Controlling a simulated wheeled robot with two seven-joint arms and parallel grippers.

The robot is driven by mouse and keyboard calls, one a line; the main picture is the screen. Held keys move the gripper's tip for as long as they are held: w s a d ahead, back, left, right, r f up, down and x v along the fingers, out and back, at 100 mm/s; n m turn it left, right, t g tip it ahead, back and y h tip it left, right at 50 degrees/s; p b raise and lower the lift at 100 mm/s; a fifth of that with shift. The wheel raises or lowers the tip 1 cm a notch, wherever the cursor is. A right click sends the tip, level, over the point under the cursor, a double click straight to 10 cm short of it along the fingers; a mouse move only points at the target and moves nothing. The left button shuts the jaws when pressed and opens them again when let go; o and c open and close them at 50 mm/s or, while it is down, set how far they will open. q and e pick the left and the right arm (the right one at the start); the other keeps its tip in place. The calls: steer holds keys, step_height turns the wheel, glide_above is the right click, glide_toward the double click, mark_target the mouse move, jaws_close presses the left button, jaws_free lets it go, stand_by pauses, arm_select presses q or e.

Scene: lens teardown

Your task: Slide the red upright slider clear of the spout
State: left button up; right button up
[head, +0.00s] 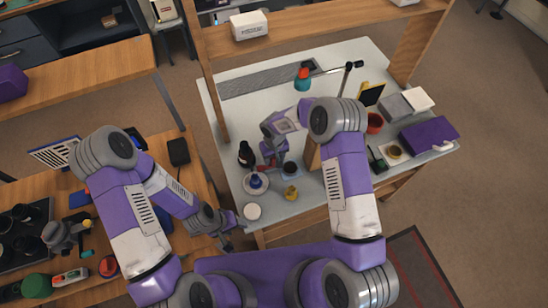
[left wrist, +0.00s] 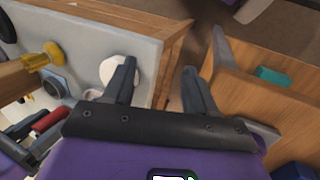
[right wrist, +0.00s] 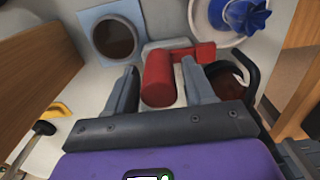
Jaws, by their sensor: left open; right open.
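The red slider (right wrist: 158,82) is a rounded upright piece in the right wrist view. It stands in front of a pale body, with a red arm (right wrist: 197,52) reaching right behind it. My right gripper (right wrist: 160,84) is open, with one finger on each side of the slider; I cannot tell whether they touch it. In the head view my right gripper (head: 270,152) mostly hides the slider. A red part (left wrist: 50,120) also shows in the left wrist view. I cannot make out the spout clearly. My left gripper (left wrist: 157,82) is open and empty, beyond the table's front left edge.
A white round item (head: 252,212) sits near the front edge.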

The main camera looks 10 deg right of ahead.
arm_select(q)
steer(key=shift+f, duration=0.1)
arm_select(e)
step_height(320, 180, up, 7)
steer(key=shift+r, duration=0.15)
steer(key=shift+s, duration=0.1)
stand_by(0.5)
